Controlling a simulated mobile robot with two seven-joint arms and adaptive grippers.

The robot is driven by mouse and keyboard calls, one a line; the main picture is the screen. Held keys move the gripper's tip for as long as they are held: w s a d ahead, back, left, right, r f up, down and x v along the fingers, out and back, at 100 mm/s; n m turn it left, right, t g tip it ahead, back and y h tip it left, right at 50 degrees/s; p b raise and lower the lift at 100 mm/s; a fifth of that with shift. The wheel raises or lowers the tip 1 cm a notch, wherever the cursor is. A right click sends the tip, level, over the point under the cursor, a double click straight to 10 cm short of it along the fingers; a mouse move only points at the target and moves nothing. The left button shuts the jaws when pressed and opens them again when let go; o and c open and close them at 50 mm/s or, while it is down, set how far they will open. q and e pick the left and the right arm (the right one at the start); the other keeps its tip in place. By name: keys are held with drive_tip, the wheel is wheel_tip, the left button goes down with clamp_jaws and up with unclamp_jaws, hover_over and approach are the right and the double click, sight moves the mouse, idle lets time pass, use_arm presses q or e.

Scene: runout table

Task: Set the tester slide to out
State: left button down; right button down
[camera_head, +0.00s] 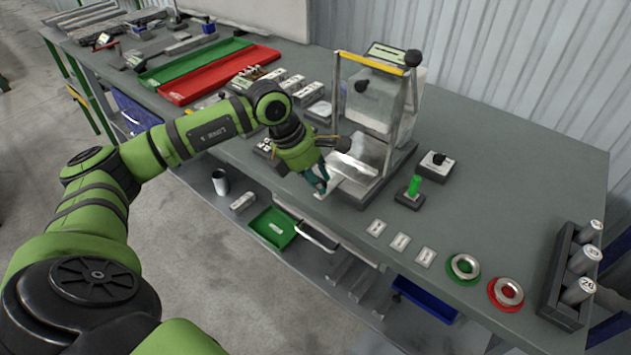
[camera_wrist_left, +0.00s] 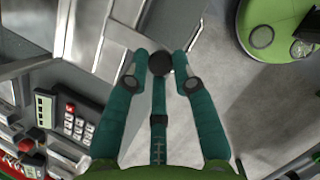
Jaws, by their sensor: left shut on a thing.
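The tester (camera_head: 376,95) stands near the table's middle, with a clear cover, grey frame and yellow top bar. Its pale metal slide (camera_head: 352,178) lies at the front of its base and reaches toward the table's front edge. My left gripper (camera_head: 320,183) is at the slide's front end. In the left wrist view the fingers of my left gripper (camera_wrist_left: 160,66) are closed around a round black knob (camera_wrist_left: 159,62) at the end of the slide plate (camera_wrist_left: 128,22). The fingers partly hide the knob. My right gripper is in neither view.
A green-topped button block (camera_head: 411,190) and a black-knobbed box (camera_head: 436,164) stand right of the tester. Green (camera_head: 463,268) and red (camera_head: 507,293) rings and a rack of cylinders (camera_head: 555,277) are further right. Red (camera_head: 219,75) and green trays lie behind left.

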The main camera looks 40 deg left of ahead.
use_arm(q)
drive_tip(key=shift+s+d+f, duration=0.1)
drive_tip(key=shift+s+f, duration=0.05)
drive_tip(key=c, duration=1.1)
unclamp_jaws()
drive_tip(key=shift+o, duration=0.2)
drive_tip(key=shift+s, duration=0.1)
drive_tip(key=shift+r, duration=0.45)
drive_tip(key=v, duration=1.1)
drive_tip(key=shift+r, duration=0.2)
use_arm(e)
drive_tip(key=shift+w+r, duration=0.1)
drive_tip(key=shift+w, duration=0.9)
